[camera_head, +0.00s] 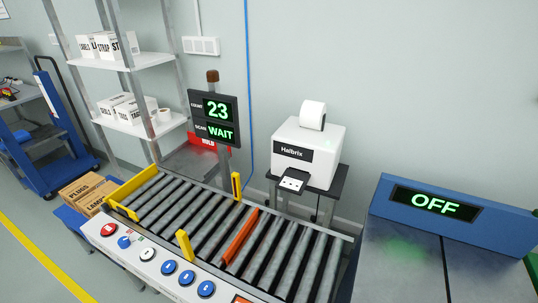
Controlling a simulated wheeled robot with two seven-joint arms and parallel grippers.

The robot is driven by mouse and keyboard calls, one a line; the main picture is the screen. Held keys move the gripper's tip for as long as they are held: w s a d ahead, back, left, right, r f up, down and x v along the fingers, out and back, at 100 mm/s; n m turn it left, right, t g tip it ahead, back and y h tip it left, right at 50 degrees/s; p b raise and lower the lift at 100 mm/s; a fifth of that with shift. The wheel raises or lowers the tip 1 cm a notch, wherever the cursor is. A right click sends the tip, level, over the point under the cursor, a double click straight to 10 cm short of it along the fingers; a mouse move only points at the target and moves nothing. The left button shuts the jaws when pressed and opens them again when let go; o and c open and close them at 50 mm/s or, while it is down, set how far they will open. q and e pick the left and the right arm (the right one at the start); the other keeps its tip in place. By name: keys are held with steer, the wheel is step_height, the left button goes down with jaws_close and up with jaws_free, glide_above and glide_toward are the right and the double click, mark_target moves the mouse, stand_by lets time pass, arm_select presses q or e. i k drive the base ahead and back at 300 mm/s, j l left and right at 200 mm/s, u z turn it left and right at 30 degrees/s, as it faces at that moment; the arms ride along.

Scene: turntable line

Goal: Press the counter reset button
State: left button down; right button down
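A white control panel (137,266) runs along the near side of the roller conveyor. A dark display (216,120) on a post behind the conveyor reads 23 on top and WAIT below. Neither of my grippers is in view.
The roller conveyor (280,262) has yellow guides and an orange bar (241,237) across it. A white Halbrix printer (307,153) stands behind. A blue-framed unit (398,213) at the right reads OFF. No objects lie on the rollers.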

mark_target(148, 252)
steer(key=k+l+u, duration=0.1)
steer(key=u, duration=0.3)
steer(key=k+l+u, duration=0.1)
steer(key=u, duration=0.35)
steer(key=l, duration=0.1)
